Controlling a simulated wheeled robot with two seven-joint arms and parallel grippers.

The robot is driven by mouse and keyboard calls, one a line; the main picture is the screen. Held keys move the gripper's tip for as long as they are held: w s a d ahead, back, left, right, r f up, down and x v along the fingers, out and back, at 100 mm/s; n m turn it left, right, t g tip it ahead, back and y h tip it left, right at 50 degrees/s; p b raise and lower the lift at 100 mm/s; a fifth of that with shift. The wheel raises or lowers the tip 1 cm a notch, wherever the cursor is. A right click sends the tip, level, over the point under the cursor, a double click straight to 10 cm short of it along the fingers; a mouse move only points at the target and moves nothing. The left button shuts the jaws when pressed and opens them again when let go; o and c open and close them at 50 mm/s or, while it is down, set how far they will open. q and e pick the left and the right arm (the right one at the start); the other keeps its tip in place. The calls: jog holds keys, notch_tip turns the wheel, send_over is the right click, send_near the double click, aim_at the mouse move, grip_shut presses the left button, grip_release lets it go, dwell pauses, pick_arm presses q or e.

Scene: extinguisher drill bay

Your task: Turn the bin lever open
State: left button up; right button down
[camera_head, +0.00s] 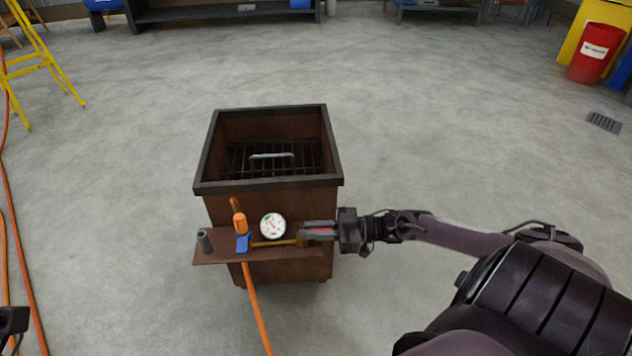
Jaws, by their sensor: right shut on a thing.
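The brown metal bin (268,187) stands on the floor in the middle of the head view, open at the top. A small shelf (215,257) juts from its near side. On the shelf, a brass-coloured lever (272,244) lies roughly level, running right from a blue block (243,243). My right gripper (305,234) comes in from the right and is shut on the lever's right end. Its fingers partly hide that end. My left gripper's fingers are not in view; only a dark part of mine shows at the lower left edge.
A round white gauge (273,226) sits just above the lever. An orange hose (258,311) runs down from the shelf. A dark grate with a grey handle (272,156) lies inside the bin.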

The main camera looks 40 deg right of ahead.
jog(key=shift+w+d+f+n+g+y+b, duration=0.1)
jog(key=shift+w+n+g+y+b, duration=0.05)
jog(key=shift+n+g+y+b, duration=0.4)
jog(key=c, duration=1.4)
grip_release()
jog(key=v, duration=0.7)
jog(key=shift+s+d+p, duration=0.25)
jog(key=shift+d+p, duration=0.05)
jog(key=shift+p, duration=0.15)
